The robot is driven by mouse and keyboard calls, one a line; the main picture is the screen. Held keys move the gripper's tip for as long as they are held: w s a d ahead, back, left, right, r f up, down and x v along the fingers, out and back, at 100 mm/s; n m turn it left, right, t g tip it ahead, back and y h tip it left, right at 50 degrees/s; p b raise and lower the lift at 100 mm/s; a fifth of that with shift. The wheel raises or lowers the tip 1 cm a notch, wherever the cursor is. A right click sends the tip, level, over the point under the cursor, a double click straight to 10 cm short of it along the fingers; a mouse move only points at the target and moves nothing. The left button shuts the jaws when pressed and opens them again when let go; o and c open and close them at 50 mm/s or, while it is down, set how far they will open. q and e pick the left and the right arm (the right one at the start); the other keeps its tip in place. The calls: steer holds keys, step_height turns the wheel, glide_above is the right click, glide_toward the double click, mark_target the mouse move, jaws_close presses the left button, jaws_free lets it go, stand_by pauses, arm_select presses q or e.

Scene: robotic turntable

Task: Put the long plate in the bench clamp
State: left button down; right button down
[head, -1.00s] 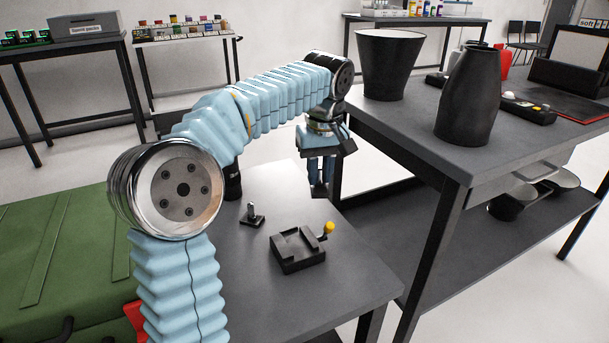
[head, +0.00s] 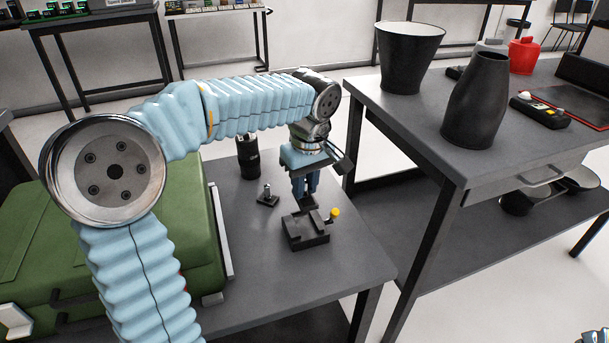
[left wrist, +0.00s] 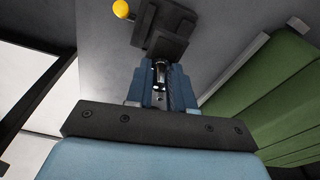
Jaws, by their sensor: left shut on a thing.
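The bench clamp (head: 306,236) is a black block with raised jaws and a yellow knob, standing on the grey table. It also shows at the top of the left wrist view (left wrist: 165,28). My left gripper (head: 306,190) points down right above the clamp, its blue fingers shut on a dark piece (head: 308,202), which I take for the long plate. Most of the piece is hidden by the fingers. I cannot tell whether it touches the clamp. In the left wrist view the fingers (left wrist: 161,88) stand close together, in line with the clamp.
A small black stand with a post (head: 267,197) and a black cylinder (head: 248,158) stand left of the clamp. A green case (head: 190,235) lies further left. A higher table with a black bucket (head: 407,60) and vase (head: 477,103) is at right. The table's front is clear.

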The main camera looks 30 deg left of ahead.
mark_target(306, 197)
arm_select(q)
steer(key=shift+f+b, duration=2.25)
steer(key=shift+f, duration=0.65)
steer(key=shift+f+b, duration=0.75)
steer(key=shift+f, duration=0.3)
steer(key=c, duration=0.9)
jaws_free()
steer(key=shift+d+r, duration=0.1)
steer(key=shift+r, duration=0.2)
steer(key=r, duration=0.4)
steer(key=d+r+p, duration=0.1)
steer(key=r, duration=0.3)
steer(key=r+p, duration=0.1)
steer(key=r, duration=0.4)
steer(key=shift+s+d, duration=0.2)
steer(key=shift+s, duration=0.2)
